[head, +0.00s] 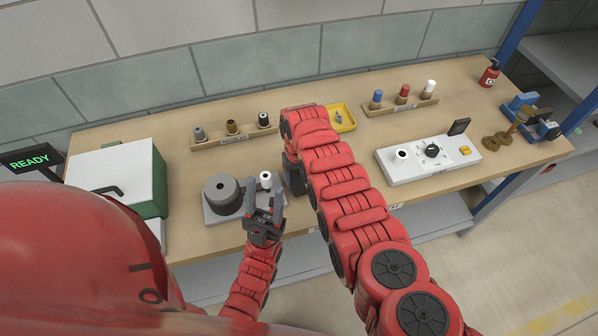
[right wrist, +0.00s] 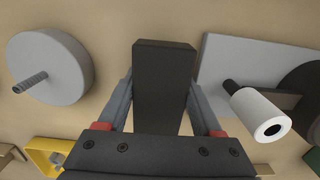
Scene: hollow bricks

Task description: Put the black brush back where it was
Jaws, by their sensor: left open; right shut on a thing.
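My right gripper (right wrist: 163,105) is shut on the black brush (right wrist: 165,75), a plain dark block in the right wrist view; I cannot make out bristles. In the head view my right arm hides most of that gripper, and a dark part shows at the arm's left edge, just right of the grey fixture. My left gripper (head: 265,196) is open and empty, at the front edge of the grey fixture plate (head: 221,218). The plate carries a dark grey round body and a white-tipped spindle (head: 266,176), also seen in the right wrist view (right wrist: 258,112).
A grey disc with a threaded stud (right wrist: 62,62) lies beside the brush. A yellow tray (head: 351,124) is behind my right arm. Two wooden racks (head: 213,143) (head: 384,109) stand at the back. A white control box (head: 400,174) is right; a green-and-white case (head: 118,172) is left.

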